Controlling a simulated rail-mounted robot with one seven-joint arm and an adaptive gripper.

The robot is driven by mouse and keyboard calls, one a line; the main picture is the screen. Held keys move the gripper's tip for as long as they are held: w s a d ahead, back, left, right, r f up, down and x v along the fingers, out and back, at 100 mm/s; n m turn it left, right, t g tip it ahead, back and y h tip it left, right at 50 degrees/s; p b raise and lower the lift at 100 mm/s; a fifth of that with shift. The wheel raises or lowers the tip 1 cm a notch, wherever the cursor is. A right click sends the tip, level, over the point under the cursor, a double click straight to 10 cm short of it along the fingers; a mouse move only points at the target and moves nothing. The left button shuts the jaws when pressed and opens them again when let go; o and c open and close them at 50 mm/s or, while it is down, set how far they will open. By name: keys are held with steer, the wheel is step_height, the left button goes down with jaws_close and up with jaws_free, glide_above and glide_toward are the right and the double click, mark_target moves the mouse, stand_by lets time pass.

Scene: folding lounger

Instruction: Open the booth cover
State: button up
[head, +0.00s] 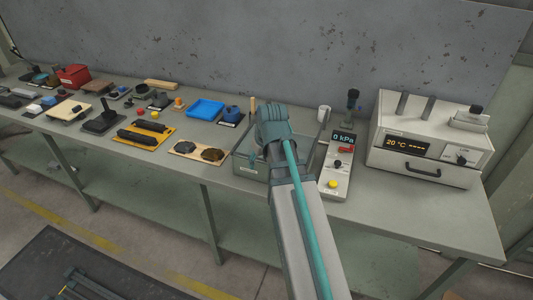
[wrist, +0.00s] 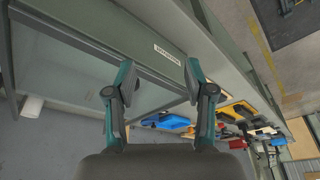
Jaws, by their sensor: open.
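The booth is a low grey-green box with clear panels and a small white label; its front (head: 249,169) shows beside my arm in the head view. In the wrist view the booth cover's clear panel (wrist: 65,75) lies to the left, with the framed, labelled edge (wrist: 140,38) running across the top. My gripper (wrist: 158,78) is open, its two fingers spread and nothing between them. The fingertips are close to the labelled edge, but I cannot tell whether they touch it. In the head view my arm hides the fingers and the booth's middle.
A pressure unit (head: 338,165) reading 0 kPa stands just right of the booth. A heater box (head: 425,165) is farther right. A tray with two dark lumps (head: 185,148) and a blue tray (head: 205,108) lie to the left. A wall (head: 280,45) stands behind the table.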

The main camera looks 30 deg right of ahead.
steer(key=s+d+r+t, duration=0.1)
steer(key=d+r, duration=0.3)
steer(key=r, duration=0.5)
steer(key=shift+p+x, duration=1.1)
steer(key=shift+x, duration=4.1)
steer(key=shift+s+d, duration=0.1)
steer(key=shift+d, duration=0.1)
jaws_close()
